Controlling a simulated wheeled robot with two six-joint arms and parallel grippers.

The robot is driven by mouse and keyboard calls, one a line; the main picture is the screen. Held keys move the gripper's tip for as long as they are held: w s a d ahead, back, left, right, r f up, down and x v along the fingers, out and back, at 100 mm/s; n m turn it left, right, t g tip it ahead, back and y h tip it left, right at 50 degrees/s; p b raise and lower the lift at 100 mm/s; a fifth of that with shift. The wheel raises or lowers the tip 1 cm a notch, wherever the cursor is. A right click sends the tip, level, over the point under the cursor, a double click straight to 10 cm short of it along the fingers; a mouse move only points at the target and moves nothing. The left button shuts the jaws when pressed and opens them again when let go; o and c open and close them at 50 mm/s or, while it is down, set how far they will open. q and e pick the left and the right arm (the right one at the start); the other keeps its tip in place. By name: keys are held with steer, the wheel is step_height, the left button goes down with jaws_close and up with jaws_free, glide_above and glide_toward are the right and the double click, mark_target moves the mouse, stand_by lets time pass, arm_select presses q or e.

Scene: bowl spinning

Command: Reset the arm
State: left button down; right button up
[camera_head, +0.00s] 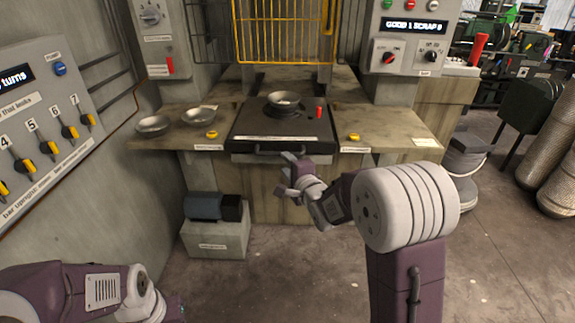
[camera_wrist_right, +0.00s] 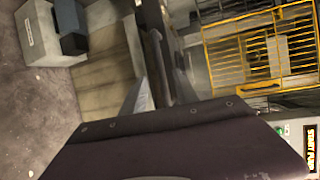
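My right arm reaches in from the lower right of the head view. Its gripper (camera_head: 288,174) is in the air in front of the bench, near the drawer handle, with its fingers apart and nothing between them. In the right wrist view a grey finger (camera_wrist_right: 138,97) shows beyond the purple wrist housing, which hides much of the gripper. My left arm (camera_head: 90,292) is low at the left edge of the head view; its gripper is out of the frame.
A metal bowl (camera_head: 284,99) sits on the black plate (camera_head: 255,127) of the press, beside a red knob (camera_head: 319,112). Two more bowls (camera_head: 153,125) (camera_head: 199,115) stand on the left bench. A yellow guard (camera_head: 283,35) is above. A grey box (camera_head: 214,240) stands on the floor.

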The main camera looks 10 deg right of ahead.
steer(key=s+d+f+n+g+h, duration=0.1)
steer(key=s+f+n+g, duration=0.45)
steer(key=s, duration=0.45)
steer(key=s+f+n+g, duration=0.4)
steer(key=s+f+n, duration=0.2)
steer(key=s, duration=0.4)
steer(key=s+d+f+n+g+h, duration=0.1)
steer(key=s+f+n+g, duration=0.45)
steer(key=s, duration=0.45)
step_height(320, 180, up, 14)
steer(key=p, duration=1.4)
steer(key=shift+a+t+p, duration=0.25)
steer(key=shift+t+p, duration=0.05)
steer(key=shift+p, duration=0.1)
